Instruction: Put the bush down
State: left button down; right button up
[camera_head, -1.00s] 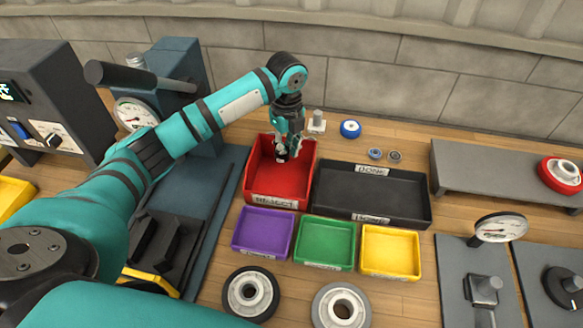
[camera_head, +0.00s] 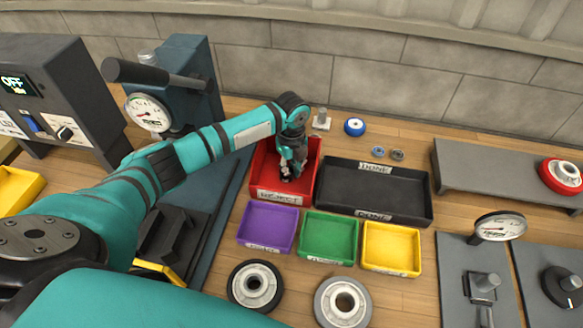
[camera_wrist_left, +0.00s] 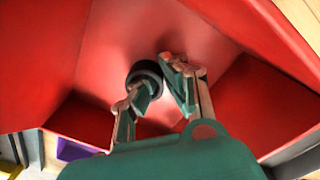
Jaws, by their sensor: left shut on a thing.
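The bush (camera_wrist_left: 147,71) is a small dark ring seen between the fingertips in the left wrist view. My left gripper (camera_head: 290,170) is shut on it, and the fingers also show in the left wrist view (camera_wrist_left: 163,86). The gripper points down inside the red bin (camera_head: 269,195) labelled REJECT, whose red walls and floor fill the left wrist view (camera_wrist_left: 225,125). The bush is low in the bin; whether it touches the floor I cannot tell. In the head view the bush is mostly hidden by the fingers. My right gripper is not in view.
A black tray (camera_head: 375,194) labelled DONE stands right of the red bin. Purple (camera_head: 267,228), green (camera_head: 329,238) and yellow (camera_head: 391,247) trays stand in front. A press with a gauge (camera_head: 148,112) is to the left.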

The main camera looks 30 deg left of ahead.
aim_at(291, 169)
pick_arm(q)
jog(key=shift+f, duration=0.1)
jog(key=c, duration=1.5)
grip_release()
jog(key=shift+o, duration=0.2)
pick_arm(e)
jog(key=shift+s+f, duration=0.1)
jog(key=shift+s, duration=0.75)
